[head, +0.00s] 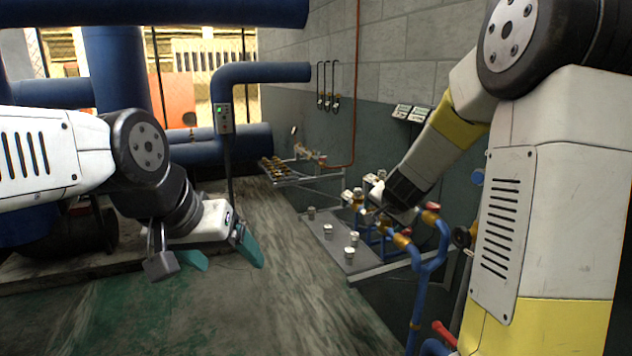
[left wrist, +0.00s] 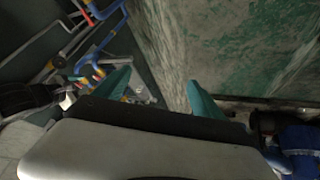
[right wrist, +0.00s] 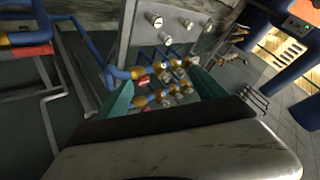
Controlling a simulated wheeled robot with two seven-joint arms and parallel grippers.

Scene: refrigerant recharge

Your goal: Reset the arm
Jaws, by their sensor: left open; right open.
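My left gripper (head: 228,256) hangs at the left of the head view, over the worn green floor. Its two teal fingers are apart with nothing between them; they also show spread in the left wrist view (left wrist: 160,88). My right arm reaches down from the right side of the head view toward the blue pipes and valves. My right gripper is hard to make out there among the fittings. In the right wrist view the right gripper (right wrist: 160,92) has its teal fingers spread, with several brass valves (right wrist: 165,75) beyond and between them. I cannot tell whether it touches any.
A grey metal shelf (head: 350,262) with several small silver fittings stands at the wall. Blue pipes (head: 432,262) with red and brass parts rise beside my right arm. Large blue pipes (head: 262,72) fill the back left. The floor (head: 270,310) is clear.

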